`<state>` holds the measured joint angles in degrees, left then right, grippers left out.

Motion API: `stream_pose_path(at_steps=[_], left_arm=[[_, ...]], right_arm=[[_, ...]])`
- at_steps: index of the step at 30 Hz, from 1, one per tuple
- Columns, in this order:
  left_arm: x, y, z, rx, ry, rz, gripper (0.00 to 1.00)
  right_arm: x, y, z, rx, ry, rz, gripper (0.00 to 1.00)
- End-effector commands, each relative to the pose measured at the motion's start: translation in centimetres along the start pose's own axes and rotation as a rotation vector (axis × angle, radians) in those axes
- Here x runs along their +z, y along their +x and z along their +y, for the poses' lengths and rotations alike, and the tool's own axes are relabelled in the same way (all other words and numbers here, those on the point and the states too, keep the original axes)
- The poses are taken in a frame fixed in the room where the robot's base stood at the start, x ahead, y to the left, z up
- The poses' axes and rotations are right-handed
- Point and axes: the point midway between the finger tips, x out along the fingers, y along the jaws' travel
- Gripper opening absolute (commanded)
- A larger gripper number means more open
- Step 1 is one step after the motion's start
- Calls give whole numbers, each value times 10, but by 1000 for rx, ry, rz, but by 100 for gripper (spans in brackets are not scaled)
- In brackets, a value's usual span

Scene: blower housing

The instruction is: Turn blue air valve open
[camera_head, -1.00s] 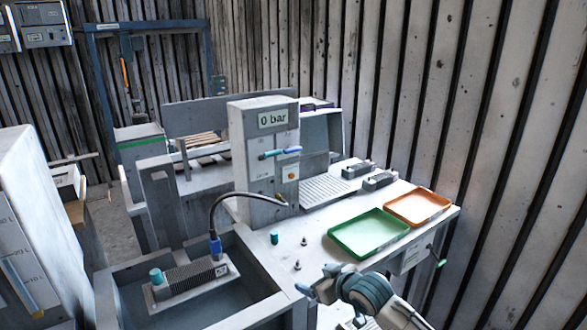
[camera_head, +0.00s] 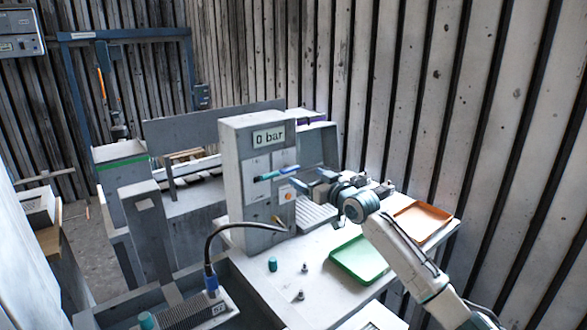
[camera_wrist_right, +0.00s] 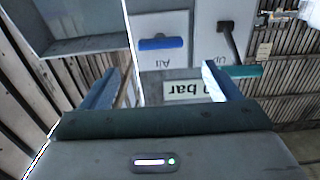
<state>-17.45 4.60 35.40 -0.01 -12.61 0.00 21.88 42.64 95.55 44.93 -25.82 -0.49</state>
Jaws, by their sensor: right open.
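The blue air valve handle (camera_head: 287,168) sits on the front of a grey cabinet (camera_head: 240,190), lying about level in the picture. In the right wrist view the blue handle (camera_wrist_right: 163,43) is on a white panel whose upside-down label appears to read "Air". My right gripper (camera_head: 308,181) is just right of the handle. In its wrist view the two fingers of the right gripper (camera_wrist_right: 160,68) are apart, with nothing between them, and the handle shows beyond them, apart from both. My left gripper is not in view.
A teal handle (camera_head: 266,176) is beside the blue one and shows near one finger in the wrist view (camera_wrist_right: 241,71). The display (camera_head: 268,136) reads "0 bar". A green tray (camera_head: 358,262) and an orange tray (camera_head: 425,221) lie on the white table. A black hose (camera_head: 209,238) arches in front.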

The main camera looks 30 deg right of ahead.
Motion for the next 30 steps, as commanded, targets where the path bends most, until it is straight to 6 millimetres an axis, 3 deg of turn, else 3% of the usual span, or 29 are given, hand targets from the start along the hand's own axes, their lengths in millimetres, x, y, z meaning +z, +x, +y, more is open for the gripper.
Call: stream_pose_path(at_steps=[5, 12, 24, 26, 30], left_arm=[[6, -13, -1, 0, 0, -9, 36], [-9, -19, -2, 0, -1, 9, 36], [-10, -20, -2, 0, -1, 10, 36], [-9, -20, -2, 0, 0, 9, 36], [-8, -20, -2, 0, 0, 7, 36]], right_arm=[[-4, 35, 0, 1, 8, 1, 84], [-1, 66, 0, 0, 3, 0, 84], [0, 73, -1, -1, -1, -1, 84], [0, 73, -1, -1, -1, -1, 76], [0, 73, -1, -1, -1, -1, 48]])
